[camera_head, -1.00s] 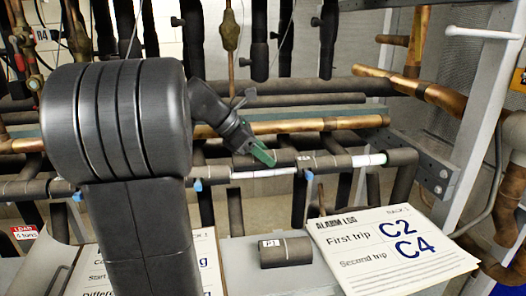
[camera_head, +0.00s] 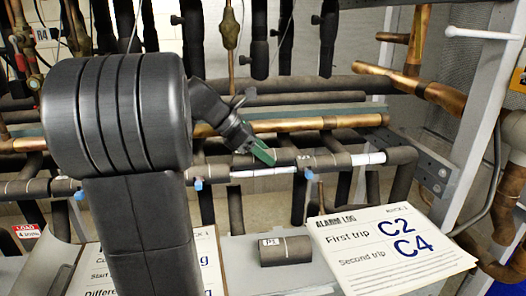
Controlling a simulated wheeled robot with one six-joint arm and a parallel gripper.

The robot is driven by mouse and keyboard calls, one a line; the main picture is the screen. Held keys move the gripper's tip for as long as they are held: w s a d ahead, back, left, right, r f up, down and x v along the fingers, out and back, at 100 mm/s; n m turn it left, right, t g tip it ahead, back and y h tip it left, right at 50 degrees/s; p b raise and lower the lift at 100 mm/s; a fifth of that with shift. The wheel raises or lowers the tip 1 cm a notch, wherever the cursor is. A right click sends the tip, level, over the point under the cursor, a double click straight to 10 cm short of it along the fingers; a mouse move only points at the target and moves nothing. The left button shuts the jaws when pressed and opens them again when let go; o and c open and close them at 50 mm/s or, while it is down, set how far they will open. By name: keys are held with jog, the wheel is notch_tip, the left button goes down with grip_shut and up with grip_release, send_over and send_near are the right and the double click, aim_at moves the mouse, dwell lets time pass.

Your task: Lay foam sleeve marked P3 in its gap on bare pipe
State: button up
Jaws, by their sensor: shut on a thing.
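My gripper (camera_head: 263,155), with green fingertips, is shut on a dark foam sleeve (camera_head: 286,156) at the pipe run in the middle of the view. The sleeve lies roughly along the run, just above and behind a white bare stretch of pipe (camera_head: 262,172). A small pale label (camera_head: 305,159) shows near the sleeve's right end; its mark is too small to read. Whether the sleeve touches the pipe cannot be told. A second white bare stretch (camera_head: 368,158) shows farther right. My wrist and fingers hide part of the sleeve.
A loose dark sleeve marked P1 (camera_head: 286,250) lies on the grey surface in front. An alarm log card (camera_head: 390,245) lies to its right. Blue clips (camera_head: 309,174) sit on the run. A copper pipe (camera_head: 310,124) runs behind, and a grey post (camera_head: 478,120) stands at right.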

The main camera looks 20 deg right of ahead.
jog(key=shift+f, duration=0.15)
jog(key=shift+f+b, duration=0.3)
jog(key=shift+f, duration=0.45)
jog(key=shift+f, duration=0.4)
jog(key=shift+p, duration=0.45)
dwell(0.6)
jog(key=o, duration=1)
jog(key=b+v, duration=0.1)
jog(key=v, duration=1.2)
jog(key=shift+w+a+r, duration=0.1)
jog(key=shift+a+r, duration=0.15)
jog(key=shift+d, duration=0.1)
